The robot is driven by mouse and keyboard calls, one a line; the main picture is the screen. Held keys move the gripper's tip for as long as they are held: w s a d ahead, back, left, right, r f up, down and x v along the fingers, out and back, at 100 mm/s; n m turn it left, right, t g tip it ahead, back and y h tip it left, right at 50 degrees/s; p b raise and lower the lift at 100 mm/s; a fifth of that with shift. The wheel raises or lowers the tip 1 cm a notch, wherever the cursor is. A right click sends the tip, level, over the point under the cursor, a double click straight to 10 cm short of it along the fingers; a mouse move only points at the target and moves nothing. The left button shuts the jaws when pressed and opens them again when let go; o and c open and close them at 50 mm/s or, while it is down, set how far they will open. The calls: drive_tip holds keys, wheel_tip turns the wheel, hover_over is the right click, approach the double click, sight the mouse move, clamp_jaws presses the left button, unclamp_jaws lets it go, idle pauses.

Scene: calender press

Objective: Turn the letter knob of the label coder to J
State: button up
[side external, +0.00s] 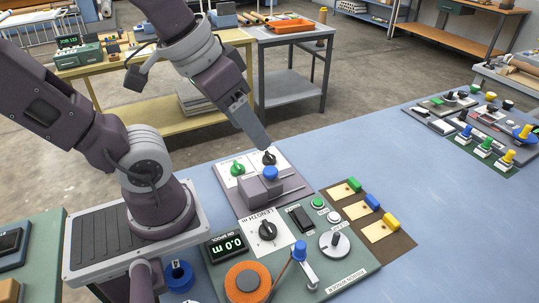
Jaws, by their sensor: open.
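A small panel with two pointer knobs on white dials stands in front of my arm; it looks like the label coder (288,193). Its green knob (237,168) is on the left and its black knob (269,158) is on the right. The dial markings are too small to read, so I cannot tell which knob carries letters or where it points. A grey block with a blue round top (270,173) sits in front of the knobs. My gripper (265,146) is open, pointing down at the black knob, with its tips just above or beside it. Contact cannot be made out.
In front is a green spool-winder panel (340,276) with a length knob (267,230), a display and a blue-handled crank (300,251). A brown board (407,243) with coloured-handled pieces lies to its right. Other devices stand at the far right. The blue table (400,165) between is clear.

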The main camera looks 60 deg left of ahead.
drive_tip(key=w+a+f+n+g, duration=0.2)
drive_tip(key=w+a+f+n, duration=0.1)
drive_tip(key=w+a+n, duration=0.4)
drive_tip(key=n+g, duration=0.3)
drive_tip(key=n, duration=0.7)
hover_over(269, 155)
wheel_tip(269, 155, down, 15)
drive_tip(key=shift+a+f, duration=0.1)
wheel_tip(269, 155, down, 7)
clamp_jaws()
